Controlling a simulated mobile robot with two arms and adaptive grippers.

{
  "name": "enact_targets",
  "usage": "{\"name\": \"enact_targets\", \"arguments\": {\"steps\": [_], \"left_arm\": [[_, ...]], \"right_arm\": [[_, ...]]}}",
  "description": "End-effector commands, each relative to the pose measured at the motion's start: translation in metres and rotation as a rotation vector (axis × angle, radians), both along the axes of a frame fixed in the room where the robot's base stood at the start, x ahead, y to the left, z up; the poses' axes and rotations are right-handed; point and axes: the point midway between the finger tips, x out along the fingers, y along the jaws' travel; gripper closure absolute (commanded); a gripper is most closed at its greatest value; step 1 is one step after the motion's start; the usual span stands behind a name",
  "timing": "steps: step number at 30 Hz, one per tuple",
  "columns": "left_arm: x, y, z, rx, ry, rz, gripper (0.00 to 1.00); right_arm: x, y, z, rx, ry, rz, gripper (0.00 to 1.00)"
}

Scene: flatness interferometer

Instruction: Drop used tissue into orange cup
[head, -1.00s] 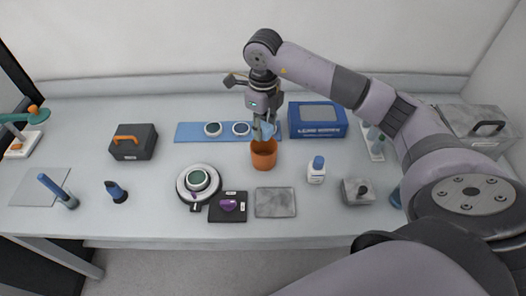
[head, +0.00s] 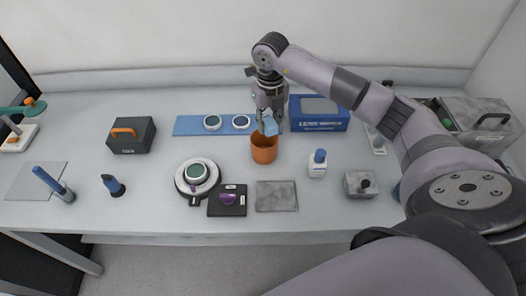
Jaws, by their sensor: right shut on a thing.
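The orange cup (head: 264,152) stands upright near the middle of the bench, with its opening upward. My right gripper (head: 270,126) points down just above the cup's back rim. It is shut on a light blue crumpled tissue (head: 270,125), which hangs between its fingers. The tissue's lower end is at or just over the cup's mouth in the picture; whether it touches the rim I cannot tell. My left gripper is out of view.
Behind the cup are a blue mat (head: 190,126) with two round lenses and a blue lens wipes box (head: 320,122). In front lie a black case (head: 228,208) and a grey plate (head: 276,203). A white bottle (head: 317,169) stands to the right.

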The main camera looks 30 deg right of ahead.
Motion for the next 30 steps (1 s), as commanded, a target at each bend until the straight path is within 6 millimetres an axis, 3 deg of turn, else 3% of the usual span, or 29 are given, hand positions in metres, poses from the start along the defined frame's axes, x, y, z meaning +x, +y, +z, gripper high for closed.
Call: {"name": "enact_targets", "arguments": {"steps": [10, 11, 12, 21, 30], "left_arm": [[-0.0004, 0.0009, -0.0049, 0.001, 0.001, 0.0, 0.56], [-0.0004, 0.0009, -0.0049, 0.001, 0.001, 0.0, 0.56], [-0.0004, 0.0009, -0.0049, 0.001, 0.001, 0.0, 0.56], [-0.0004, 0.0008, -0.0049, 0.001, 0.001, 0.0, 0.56], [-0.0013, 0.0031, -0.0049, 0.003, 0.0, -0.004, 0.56]], "right_arm": [[0.0004, 0.0, -0.0075, 0.001, -0.002, 0.001, 0.99], [0.0004, 0.0, -0.0075, 0.001, -0.002, 0.001, 0.69], [0.0004, 0.0, -0.0075, 0.001, -0.002, 0.001, 0.66], [0.0003, 0.0002, -0.0075, 0.001, -0.001, 0.001, 0.46], [0.0004, 0.0, -0.0067, 0.0, -0.002, 0.002, 0.46]]}}
